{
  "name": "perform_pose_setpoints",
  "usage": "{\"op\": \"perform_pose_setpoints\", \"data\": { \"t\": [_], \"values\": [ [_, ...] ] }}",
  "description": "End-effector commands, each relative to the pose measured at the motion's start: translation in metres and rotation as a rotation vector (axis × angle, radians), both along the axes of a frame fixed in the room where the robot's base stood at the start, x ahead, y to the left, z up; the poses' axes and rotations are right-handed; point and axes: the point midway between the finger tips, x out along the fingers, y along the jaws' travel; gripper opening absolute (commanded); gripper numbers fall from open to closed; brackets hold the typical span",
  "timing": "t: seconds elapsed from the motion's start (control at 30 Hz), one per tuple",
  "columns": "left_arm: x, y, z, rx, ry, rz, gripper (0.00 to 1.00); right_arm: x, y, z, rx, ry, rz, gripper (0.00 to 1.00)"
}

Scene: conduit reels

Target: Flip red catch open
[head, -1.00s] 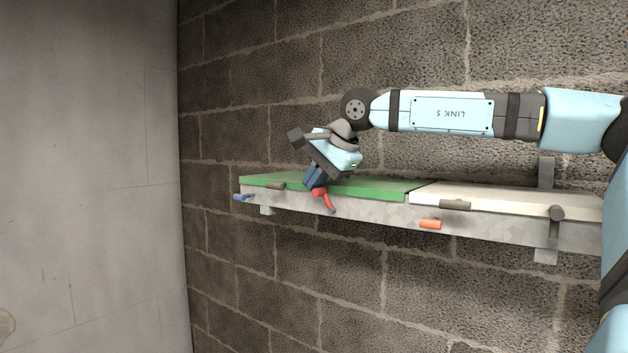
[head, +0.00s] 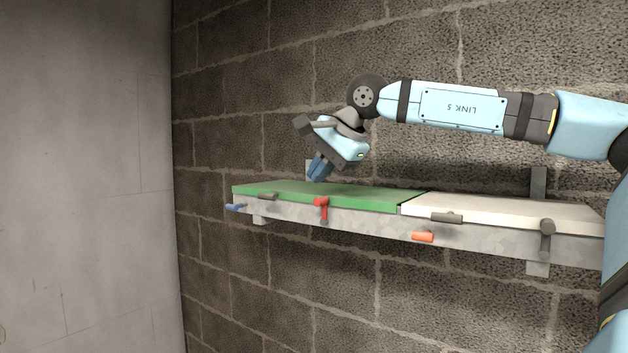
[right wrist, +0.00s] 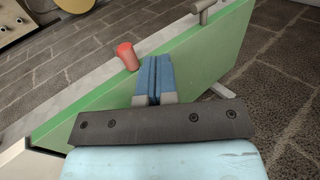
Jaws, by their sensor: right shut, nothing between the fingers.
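The red catch (head: 323,209) sits on the front edge of the green lid (head: 370,199) on the wall-mounted trunking. In the head view its broad head is level with the lid edge, and its narrow arm points straight down over the grey front face. The catch also shows in the right wrist view (right wrist: 127,56), just left of the fingertips. My right gripper (head: 317,174) is shut and empty, its blue fingers slightly above the green lid and apart from the catch. It also shows in the right wrist view (right wrist: 154,62). My left gripper is not in view.
A white lid (head: 500,209) adjoins the green one on the right. Other catches line the front: blue (head: 235,207), grey (head: 268,196), grey (head: 447,217), orange (head: 423,237) and dark grey (head: 547,228). The block wall (head: 420,310) below is bare.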

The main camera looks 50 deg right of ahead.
Motion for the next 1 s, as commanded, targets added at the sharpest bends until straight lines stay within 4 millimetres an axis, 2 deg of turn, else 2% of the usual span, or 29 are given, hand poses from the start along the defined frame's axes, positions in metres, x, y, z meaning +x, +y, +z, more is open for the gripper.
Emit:
{"op": "perform_pose_setpoints", "data": {
  "t": [0.2, 0.4, 0.6, 1.0],
  "values": [
    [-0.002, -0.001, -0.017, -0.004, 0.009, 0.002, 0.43, -0.019, -0.003, 0.049, -0.001, -0.010, -0.004, 0.00],
    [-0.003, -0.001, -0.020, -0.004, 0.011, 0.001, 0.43, -0.030, -0.004, 0.080, -0.002, -0.011, -0.003, 0.00],
    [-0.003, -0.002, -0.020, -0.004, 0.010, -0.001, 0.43, -0.035, -0.004, 0.091, -0.001, -0.010, -0.003, 0.00],
    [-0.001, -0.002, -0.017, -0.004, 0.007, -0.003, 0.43, -0.034, -0.002, 0.092, -0.002, -0.014, -0.002, 0.00]
  ]
}}
